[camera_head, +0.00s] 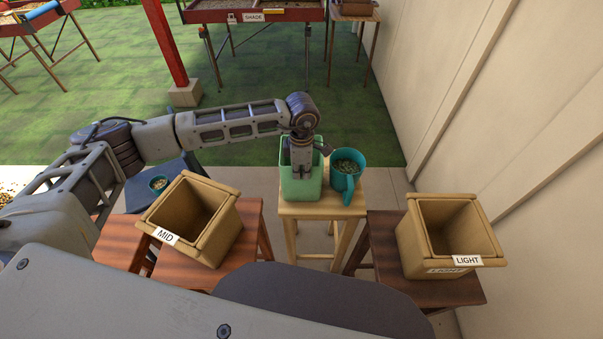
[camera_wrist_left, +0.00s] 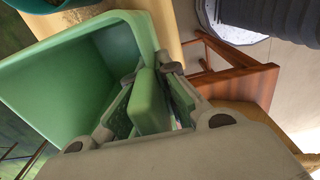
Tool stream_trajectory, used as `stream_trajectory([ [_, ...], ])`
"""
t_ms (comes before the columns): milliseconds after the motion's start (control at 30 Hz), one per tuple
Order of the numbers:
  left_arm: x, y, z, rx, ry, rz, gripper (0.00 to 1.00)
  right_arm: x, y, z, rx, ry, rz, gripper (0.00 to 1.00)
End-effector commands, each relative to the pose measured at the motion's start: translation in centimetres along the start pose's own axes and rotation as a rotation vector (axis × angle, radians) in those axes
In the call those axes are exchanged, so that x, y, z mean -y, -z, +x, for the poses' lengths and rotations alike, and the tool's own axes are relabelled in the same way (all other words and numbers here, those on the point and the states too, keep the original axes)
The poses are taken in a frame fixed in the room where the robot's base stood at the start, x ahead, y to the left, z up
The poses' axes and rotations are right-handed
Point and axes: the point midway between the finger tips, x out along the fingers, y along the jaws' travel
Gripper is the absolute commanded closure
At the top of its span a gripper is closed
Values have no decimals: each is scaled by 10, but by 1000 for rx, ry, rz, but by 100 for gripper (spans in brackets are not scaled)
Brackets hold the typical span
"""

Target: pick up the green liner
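The green liner (camera_head: 301,188) is an open-topped, box-shaped bin on a light wooden stool in the head view. In the left wrist view the liner (camera_wrist_left: 60,85) fills the upper left, and it looks empty where its inside shows. My left gripper (camera_head: 301,176) points down at the liner's near wall. In the wrist view my left gripper (camera_wrist_left: 155,75) has one finger inside the wall and one outside, close against it, so it appears shut on the wall. The liner stands upright, apparently on the stool. My right gripper is not in view.
A teal jug (camera_head: 347,168) with beans stands close to the liner's right side on the stool (camera_head: 325,211). The MID box (camera_head: 228,233) is at left and the LIGHT box (camera_head: 412,243) at right, on darker stools. A wall (camera_head: 500,90) bounds the right.

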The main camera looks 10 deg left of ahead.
Motion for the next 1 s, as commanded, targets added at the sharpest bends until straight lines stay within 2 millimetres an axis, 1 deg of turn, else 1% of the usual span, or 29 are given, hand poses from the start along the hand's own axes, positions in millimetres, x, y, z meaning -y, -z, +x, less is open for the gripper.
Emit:
stream_trajectory([
  [167, 0, 0, -18, 1, -3, 1, 100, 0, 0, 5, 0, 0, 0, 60],
  [400, -1, 0, -54, 2, -3, 1, 100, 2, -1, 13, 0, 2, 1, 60],
  [600, -1, 0, -79, 1, -3, 0, 100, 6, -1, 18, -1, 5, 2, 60],
  [800, 0, 0, -91, 1, -1, 0, 100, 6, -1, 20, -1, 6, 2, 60],
  [1000, 0, 0, -93, 0, 0, 1, 100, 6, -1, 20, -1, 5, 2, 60],
])
